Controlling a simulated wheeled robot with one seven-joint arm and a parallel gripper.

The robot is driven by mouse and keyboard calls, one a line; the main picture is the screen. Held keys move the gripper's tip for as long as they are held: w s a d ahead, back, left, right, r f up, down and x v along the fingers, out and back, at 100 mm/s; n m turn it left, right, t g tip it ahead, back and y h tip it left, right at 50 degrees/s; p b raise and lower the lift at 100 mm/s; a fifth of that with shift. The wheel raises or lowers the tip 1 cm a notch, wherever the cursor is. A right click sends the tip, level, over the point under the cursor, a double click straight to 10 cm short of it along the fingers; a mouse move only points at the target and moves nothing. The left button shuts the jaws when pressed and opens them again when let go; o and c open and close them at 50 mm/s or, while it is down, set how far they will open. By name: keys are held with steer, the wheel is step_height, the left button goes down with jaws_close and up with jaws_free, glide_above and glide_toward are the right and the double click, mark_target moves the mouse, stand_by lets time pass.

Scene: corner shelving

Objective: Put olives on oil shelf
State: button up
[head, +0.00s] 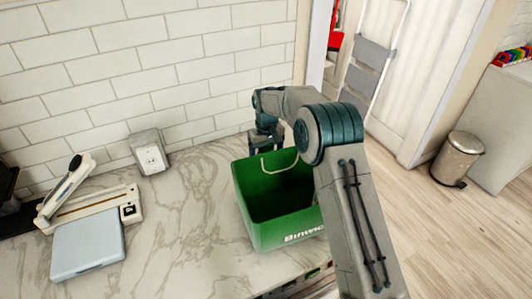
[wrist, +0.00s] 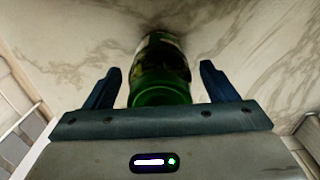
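A jar (wrist: 162,72) with a green lid and dark contents, likely the olives, stands on the marble surface in the wrist view. It sits between the two blue fingers of my gripper (wrist: 160,87), with gaps on both sides, so the gripper is open. In the head view my gripper (head: 265,140) reaches down behind the green bin (head: 285,232), close to the tiled wall. I cannot make out the jar in the head view. The oil shelf is not recognisable in either view.
The green bin with a wire handle stands at the counter's front edge, beside my arm. The middle counter is clear. A ladder (head: 372,52) and trash can (head: 456,160) stand at right.

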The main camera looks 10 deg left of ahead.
steer(key=shift+r, duration=0.1)
step_height(320, 180, up, 12)
steer(key=shift+r+b, duration=0.1)
steer(key=shift+b, duration=0.85)
